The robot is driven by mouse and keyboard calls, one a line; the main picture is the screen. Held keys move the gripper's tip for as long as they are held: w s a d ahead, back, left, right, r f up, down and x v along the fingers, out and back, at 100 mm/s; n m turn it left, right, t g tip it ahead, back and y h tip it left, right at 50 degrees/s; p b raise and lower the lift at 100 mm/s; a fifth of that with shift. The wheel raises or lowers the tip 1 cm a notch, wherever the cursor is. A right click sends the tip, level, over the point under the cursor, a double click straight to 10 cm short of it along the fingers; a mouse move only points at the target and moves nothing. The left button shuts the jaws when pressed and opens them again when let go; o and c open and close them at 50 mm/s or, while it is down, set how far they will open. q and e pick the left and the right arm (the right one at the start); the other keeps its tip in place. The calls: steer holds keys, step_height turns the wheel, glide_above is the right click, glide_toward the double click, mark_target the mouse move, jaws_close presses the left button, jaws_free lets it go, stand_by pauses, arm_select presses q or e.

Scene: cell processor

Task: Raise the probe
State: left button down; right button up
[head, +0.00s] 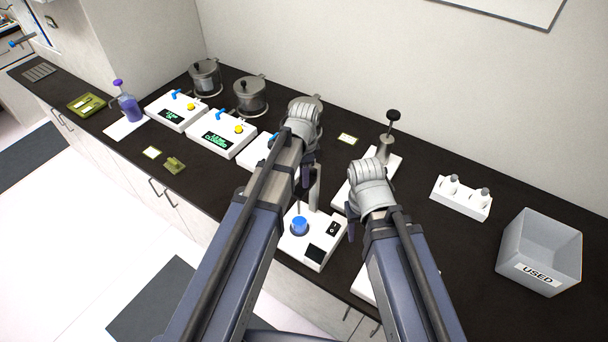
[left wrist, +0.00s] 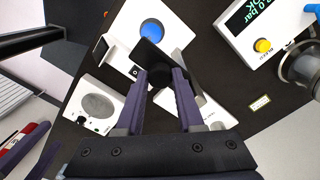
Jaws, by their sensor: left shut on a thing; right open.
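The white instrument (head: 318,248) stands on the dark counter, with a blue-filled cup (head: 299,226) on its base and an upright grey post behind. The cup also shows in the left wrist view (left wrist: 152,33). A thin rod of the probe (head: 299,203) shows above the cup; I cannot tell whether its tip is in the liquid. My left gripper (head: 306,178) is above the instrument, shut on the black probe head (left wrist: 158,73), which sits between its fingertips. My right gripper (head: 352,226) is open and empty, right of the instrument, its fingers partly hidden by its wrist.
White units with green displays (head: 222,134) and metal pots (head: 250,95) stand to the left. A plunger device (head: 386,143) stands behind my right arm. A white rack (head: 461,198) and a grey bin marked USED (head: 552,235) are at right. Bare counter lies between.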

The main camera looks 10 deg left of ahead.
arm_select(q)
steer(key=shift+w, duration=0.1)
steer(key=c, duration=0.5)
jaws_free()
